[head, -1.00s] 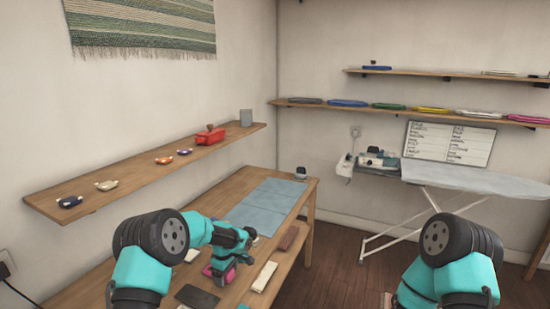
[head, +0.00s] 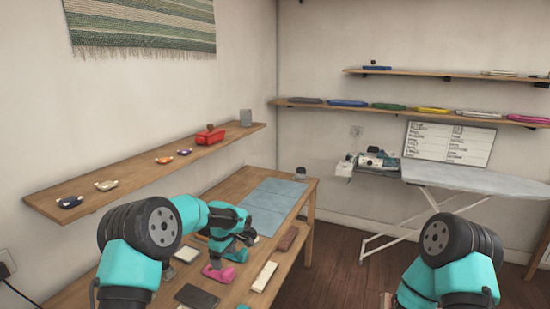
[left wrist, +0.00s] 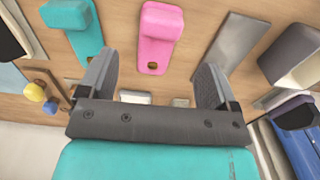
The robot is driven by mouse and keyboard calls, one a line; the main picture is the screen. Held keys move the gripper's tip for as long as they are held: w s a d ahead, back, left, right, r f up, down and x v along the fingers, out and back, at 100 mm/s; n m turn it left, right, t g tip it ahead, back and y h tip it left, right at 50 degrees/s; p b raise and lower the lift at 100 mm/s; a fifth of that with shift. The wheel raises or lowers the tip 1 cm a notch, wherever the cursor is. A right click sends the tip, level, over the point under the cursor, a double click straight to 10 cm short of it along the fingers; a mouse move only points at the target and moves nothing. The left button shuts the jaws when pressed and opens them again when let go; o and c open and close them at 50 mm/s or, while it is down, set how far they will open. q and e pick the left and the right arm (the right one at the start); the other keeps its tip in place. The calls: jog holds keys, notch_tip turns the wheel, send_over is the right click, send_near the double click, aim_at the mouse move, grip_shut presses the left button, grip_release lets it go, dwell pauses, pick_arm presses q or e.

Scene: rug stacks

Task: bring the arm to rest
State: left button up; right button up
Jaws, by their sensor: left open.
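My left gripper (head: 222,254) hangs over the wooden table, just behind a pink item (head: 218,273) in the head view. In the left wrist view its two fingers (left wrist: 156,78) are spread wide with nothing between them. The pink item (left wrist: 157,35) lies beyond the fingertips there, apart from them, with a teal item (left wrist: 76,22) to its left. My right arm shows at the lower right of the head view, but its gripper is out of the picture.
The table (head: 228,194) also carries pale blue mats (head: 268,202), a cream block (head: 264,276), a brown block (head: 288,238) and a dark slab (head: 197,297). A wall shelf (head: 150,166) with small items runs above its left side. An ironing board (head: 470,178) stands at right.

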aim_at(226, 271)
pick_arm(q)
notch_tip(226, 271, up, 4)
notch_tip(226, 271, down, 12)
jog(key=shift+r, duration=0.1)
notch_tip(226, 271, up, 3)
jog(key=shift+f, duration=0.1)
jog(key=shift+s+r, duration=0.2)
jog(key=shift+r, duration=0.15)
jog(key=s+d+r, duration=0.1)
jog(key=s+d, duration=0.2)
jog(key=s, duration=1.1)
jog(key=shift+s+d+r, duration=0.15)
jog(key=shift+d, duration=0.15)
dwell(0.8)
